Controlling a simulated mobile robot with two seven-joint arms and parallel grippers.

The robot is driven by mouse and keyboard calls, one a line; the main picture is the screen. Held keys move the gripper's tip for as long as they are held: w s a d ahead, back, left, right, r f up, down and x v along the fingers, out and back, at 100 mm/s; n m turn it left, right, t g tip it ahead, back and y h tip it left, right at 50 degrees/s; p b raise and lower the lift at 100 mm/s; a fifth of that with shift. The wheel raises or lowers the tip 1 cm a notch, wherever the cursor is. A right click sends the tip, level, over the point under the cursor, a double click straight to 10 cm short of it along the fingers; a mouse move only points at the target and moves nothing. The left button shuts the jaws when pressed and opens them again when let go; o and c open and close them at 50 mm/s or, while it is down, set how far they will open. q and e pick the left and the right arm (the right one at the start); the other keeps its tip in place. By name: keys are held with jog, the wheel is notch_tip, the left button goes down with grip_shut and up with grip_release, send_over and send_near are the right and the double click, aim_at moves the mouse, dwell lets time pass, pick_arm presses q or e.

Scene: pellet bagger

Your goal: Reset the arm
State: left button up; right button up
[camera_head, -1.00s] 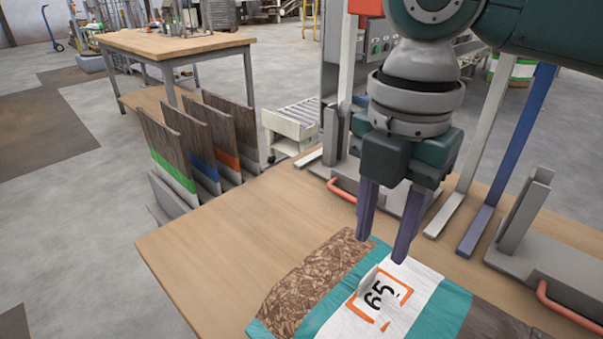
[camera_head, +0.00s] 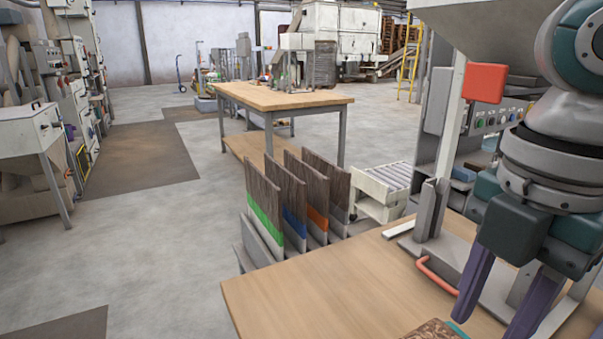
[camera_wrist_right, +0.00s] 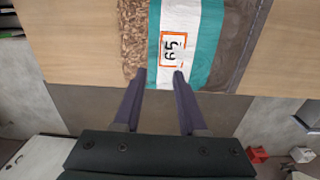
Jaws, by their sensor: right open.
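My right gripper (camera_head: 490,326) hangs with its purple fingers apart over the wooden table (camera_head: 330,285), at the lower right of the head view. In the right wrist view its fingertips (camera_wrist_right: 160,74) are open, with nothing held between them. Ahead of them lies a bag (camera_wrist_right: 182,18) with a brown pellet pattern, teal bands and a white panel marked 65. Only a corner of the bag (camera_head: 432,331) shows at the bottom edge of the head view. My left gripper is in neither view.
A rack of upright boards with coloured bands (camera_head: 290,205) stands beyond the table's far edge. A grey fixture with an orange handle (camera_head: 436,275) sits on the table near my gripper. A workbench (camera_head: 285,97) and open floor (camera_head: 120,255) lie further off.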

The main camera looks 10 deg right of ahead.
jog(key=s+a+r+m+t+y+p, duration=0.2)
jog(key=s+a+m+y+p, duration=0.1)
jog(key=s+a+m+p, duration=0.45)
jog(key=s+d+r+m+t+h+p, duration=0.1)
jog(key=s+d+r+m+h+p, duration=0.15)
jog(key=s+d+m, duration=0.8)
jog(key=w+a+r+m+p, duration=0.1)
jog(key=w+r+p, duration=0.1)
jog(key=r+p, duration=1.6)
jog(key=w+a+r+m+p, duration=0.1)
jog(key=a+r+p, duration=0.1)
jog(key=r+p, duration=1.7)
jog(key=shift+w+h+p, duration=0.35)
jog(key=shift+w+p, duration=0.05)
jog(key=shift+p, duration=0.15)
